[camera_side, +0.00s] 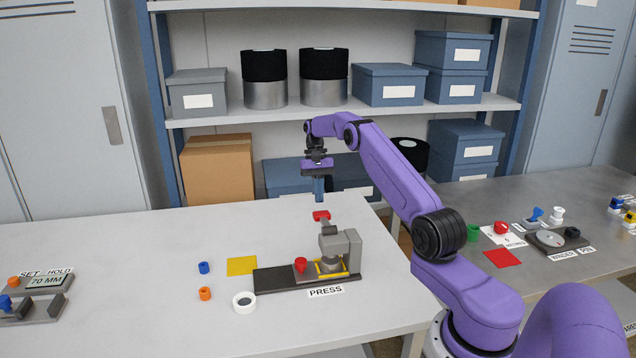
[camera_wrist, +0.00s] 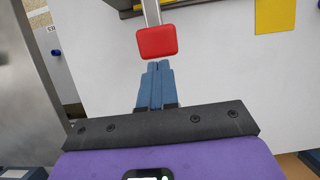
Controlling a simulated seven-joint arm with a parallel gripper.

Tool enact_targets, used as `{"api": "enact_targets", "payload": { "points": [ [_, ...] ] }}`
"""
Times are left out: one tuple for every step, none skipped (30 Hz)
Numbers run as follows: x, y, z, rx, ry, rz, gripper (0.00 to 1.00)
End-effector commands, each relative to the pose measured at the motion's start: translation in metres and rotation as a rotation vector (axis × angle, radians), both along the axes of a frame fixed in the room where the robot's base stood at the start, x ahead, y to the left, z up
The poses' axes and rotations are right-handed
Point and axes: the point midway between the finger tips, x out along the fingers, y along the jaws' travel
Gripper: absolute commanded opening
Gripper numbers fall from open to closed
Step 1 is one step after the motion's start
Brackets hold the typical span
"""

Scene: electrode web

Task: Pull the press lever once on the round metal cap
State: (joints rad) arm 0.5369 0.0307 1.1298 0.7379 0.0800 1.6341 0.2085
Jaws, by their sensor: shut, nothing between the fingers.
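The press (camera_side: 352,252) is a grey block on a dark base on the white table. Its lever ends in a red handle (camera_side: 321,215), which also shows in the wrist view (camera_wrist: 156,43) on a grey bar. A round grey metal piece (camera_side: 330,264) sits under the press head inside a yellow frame; I cannot tell whether it is the cap or part of the press. My gripper (camera_side: 319,199) points down with its blue fingers shut and empty. It is just above the red handle in the side view. In the wrist view the fingertips (camera_wrist: 158,68) appear close to the handle's edge; contact is unclear.
A red knob (camera_side: 300,264) stands on the press base (camera_side: 275,280). The table's left-middle is clear.

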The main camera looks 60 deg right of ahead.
Motion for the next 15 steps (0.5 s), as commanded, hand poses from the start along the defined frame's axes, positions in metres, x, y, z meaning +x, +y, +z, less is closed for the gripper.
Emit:
{"api": "enact_targets", "payload": {
  "points": [
    [0.002,-0.002,0.006,-0.002,-0.003,0.000,0.00],
    [0.003,-0.003,0.010,-0.003,-0.004,0.000,0.00],
    [0.004,-0.004,0.014,-0.003,-0.004,0.000,0.00],
    [0.005,-0.005,0.015,-0.002,-0.003,0.000,0.00],
    [0.005,-0.005,0.017,-0.003,-0.004,0.000,0.00],
    [0.006,-0.006,0.020,-0.003,-0.004,0.000,0.00],
    [0.007,-0.007,0.022,-0.003,-0.004,-0.001,0.00],
    [0.007,-0.007,0.024,-0.004,-0.005,-0.001,0.00],
    [0.007,-0.008,0.026,-0.003,-0.004,-0.001,0.00],
    [0.008,-0.008,0.027,-0.004,-0.005,-0.001,0.00],
    [0.008,-0.008,0.028,-0.003,-0.004,-0.001,0.00],
    [0.008,-0.009,0.030,-0.003,-0.004,-0.001,0.00],
    [0.008,-0.009,0.031,-0.003,-0.004,-0.001,0.00],
    [0.009,-0.009,0.032,-0.003,-0.004,-0.001,0.00],
    [0.009,-0.009,0.033,-0.003,-0.004,-0.001,0.00]
  ]
}}
